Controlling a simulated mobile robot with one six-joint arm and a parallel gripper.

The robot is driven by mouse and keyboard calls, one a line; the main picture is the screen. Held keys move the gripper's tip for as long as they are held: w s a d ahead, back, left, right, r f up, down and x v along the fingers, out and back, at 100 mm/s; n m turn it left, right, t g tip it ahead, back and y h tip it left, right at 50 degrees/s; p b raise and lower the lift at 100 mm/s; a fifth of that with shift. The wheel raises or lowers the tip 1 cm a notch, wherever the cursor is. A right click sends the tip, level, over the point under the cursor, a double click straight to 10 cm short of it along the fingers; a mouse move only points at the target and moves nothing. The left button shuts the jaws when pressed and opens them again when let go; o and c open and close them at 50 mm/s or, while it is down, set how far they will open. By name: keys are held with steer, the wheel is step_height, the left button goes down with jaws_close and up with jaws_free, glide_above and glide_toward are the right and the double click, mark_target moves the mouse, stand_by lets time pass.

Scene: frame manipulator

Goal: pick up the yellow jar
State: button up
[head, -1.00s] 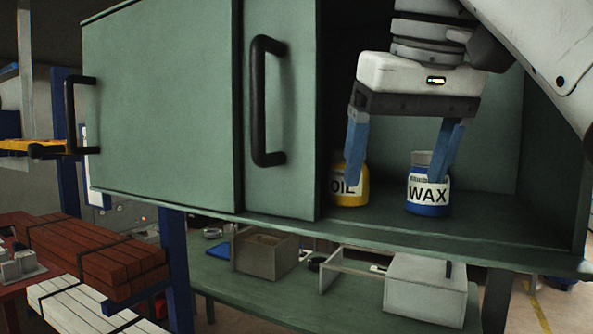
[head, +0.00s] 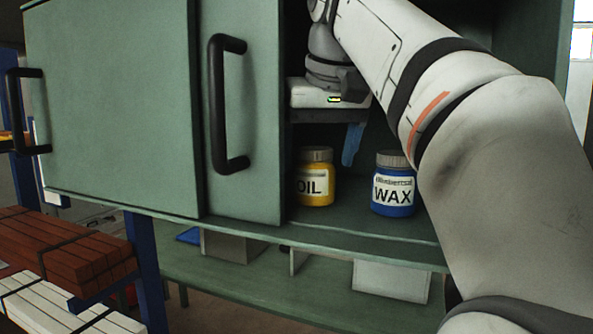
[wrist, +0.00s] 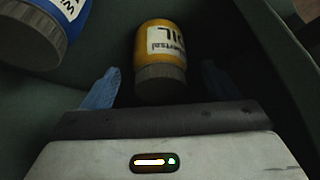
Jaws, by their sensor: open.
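The yellow jar (head: 316,187), labelled OIL with a grey lid, stands upright on the cabinet shelf beside the sliding door's edge. My gripper (head: 322,143) is inside the cabinet, above the jar; one blue finger shows to the jar's right, and the other is hidden. In the wrist view the jar (wrist: 161,48) lies between and ahead of the two open fingers of my gripper (wrist: 160,86), lid toward the palm. I see no finger contact. The gripper is empty.
A blue WAX jar (head: 393,194) stands just right of the yellow jar and shows at upper left in the wrist view (wrist: 35,30). The green door (head: 255,120) with a black handle (head: 226,104) covers the cabinet's left part. My arm fills the right side.

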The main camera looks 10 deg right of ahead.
mark_target(315, 175)
steer(key=shift+x, duration=2.35)
steer(key=shift+s, duration=0.1)
steer(key=c, duration=1.2)
